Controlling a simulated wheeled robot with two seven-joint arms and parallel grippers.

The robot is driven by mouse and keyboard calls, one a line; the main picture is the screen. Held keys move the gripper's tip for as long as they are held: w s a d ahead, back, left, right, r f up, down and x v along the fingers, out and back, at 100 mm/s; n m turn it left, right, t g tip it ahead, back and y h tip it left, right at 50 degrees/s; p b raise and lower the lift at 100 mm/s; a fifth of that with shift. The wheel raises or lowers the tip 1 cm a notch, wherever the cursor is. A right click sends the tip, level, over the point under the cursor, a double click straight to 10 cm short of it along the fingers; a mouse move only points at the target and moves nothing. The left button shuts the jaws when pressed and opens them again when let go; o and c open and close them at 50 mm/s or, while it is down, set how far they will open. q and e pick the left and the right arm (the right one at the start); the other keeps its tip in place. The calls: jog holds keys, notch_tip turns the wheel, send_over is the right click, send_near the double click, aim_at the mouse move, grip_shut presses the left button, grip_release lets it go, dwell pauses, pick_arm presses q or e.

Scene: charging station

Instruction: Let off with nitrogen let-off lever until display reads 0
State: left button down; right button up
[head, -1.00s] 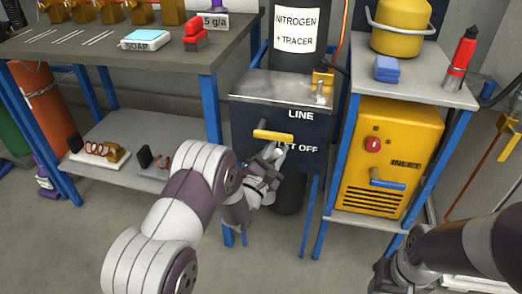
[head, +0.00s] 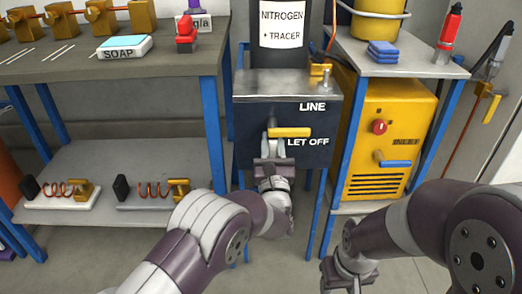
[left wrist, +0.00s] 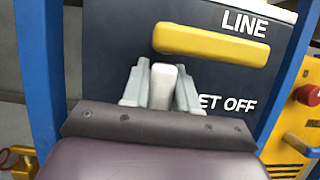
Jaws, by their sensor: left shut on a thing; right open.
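The dark valve panel (head: 250,120) under the nitrogen cylinder (head: 283,50) carries the labels LINE and LET OFF. A yellow handle (head: 290,132) lies level between the two labels; it also shows in the left wrist view (left wrist: 212,45). My left gripper (head: 272,150) is at the panel, just below that handle. In the left wrist view its two grey fingers are shut on a pale upright lever (left wrist: 162,86) left of the LET OFF label. My right gripper (head: 342,278) is open and low at the bottom of the head view, away from the panel. No display shows.
A yellow machine (head: 390,135) with a red knob stands right of the panel, under a shelf top (head: 400,62). A workbench (head: 170,62) with a soap box (head: 124,47) is on the left. Blue posts flank the panel closely.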

pick_arm(q)
jog(key=shift+a+f, duration=0.1)
jog(key=shift+f, duration=0.05)
pick_arm(e)
jog(key=shift+a+f, duration=0.3)
jog(key=shift+a, duration=0.05)
pick_arm(q)
jog(key=c, duration=1)
grip_release()
jog(key=shift+w, duration=0.1)
jog(key=shift+o, duration=0.2)
